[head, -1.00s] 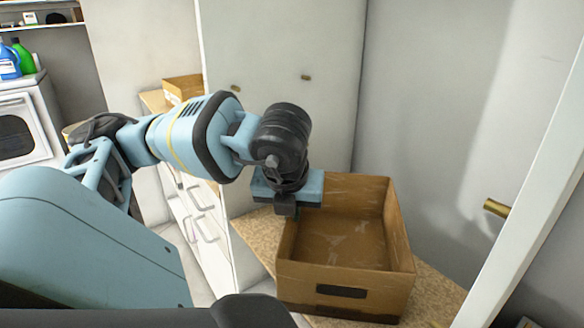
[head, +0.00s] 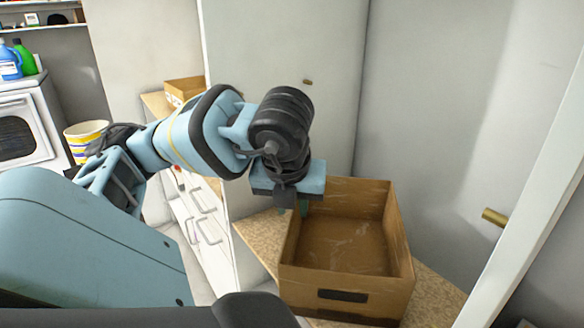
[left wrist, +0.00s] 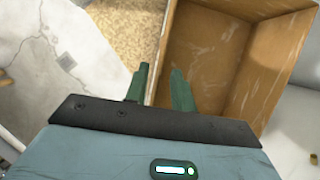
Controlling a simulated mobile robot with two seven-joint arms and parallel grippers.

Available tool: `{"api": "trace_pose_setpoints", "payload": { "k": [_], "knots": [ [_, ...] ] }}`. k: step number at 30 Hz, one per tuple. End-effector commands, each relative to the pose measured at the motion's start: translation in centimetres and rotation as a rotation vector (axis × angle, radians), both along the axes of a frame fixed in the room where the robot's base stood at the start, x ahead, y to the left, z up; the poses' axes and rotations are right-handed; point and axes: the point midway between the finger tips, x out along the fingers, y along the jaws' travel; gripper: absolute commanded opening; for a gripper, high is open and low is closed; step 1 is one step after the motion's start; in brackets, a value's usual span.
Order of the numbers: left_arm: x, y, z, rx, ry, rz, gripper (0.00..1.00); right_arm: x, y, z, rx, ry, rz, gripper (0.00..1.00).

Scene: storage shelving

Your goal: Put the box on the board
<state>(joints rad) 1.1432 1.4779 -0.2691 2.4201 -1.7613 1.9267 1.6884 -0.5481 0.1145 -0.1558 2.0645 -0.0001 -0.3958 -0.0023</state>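The brown open-topped box (head: 345,277) sits on the speckled tan board (head: 440,293) in the corner, a dark handle slot on its near side. It looks empty inside. My left gripper (head: 292,208) is at the box's left wall, pointing down. In the left wrist view, its two green fingers (left wrist: 160,72) stand apart, one on each side of the wall of the box (left wrist: 225,58), with a visible gap. Contact with the wall cannot be made out. The board (left wrist: 110,35) shows left of the box there. My right gripper is not in view.
Pale wall panels stand behind and right of the box, with a brass knob (head: 494,217) at the right. A smaller box (head: 183,90) sits on a counter farther back. A striped bucket (head: 86,138) and a white oven (head: 25,130) are at the left.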

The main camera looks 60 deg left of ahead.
Motion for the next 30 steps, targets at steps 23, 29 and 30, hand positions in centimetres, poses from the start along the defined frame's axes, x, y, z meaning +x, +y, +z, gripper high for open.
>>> {"api": "trace_pose_setpoints", "payload": {
  "k": [23, 29, 30],
  "knots": [
    [-2.0, -2.4, 7.8, 0.001, -0.004, -0.001, 0.25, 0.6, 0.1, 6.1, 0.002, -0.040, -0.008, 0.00],
    [-2.0, -2.5, 7.7, 0.000, -0.001, 0.000, 0.25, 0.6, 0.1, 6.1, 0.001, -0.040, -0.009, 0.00],
    [-2.0, -2.5, 7.7, 0.000, -0.001, 0.000, 0.25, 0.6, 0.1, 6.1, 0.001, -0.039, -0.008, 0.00]
  ]
}}
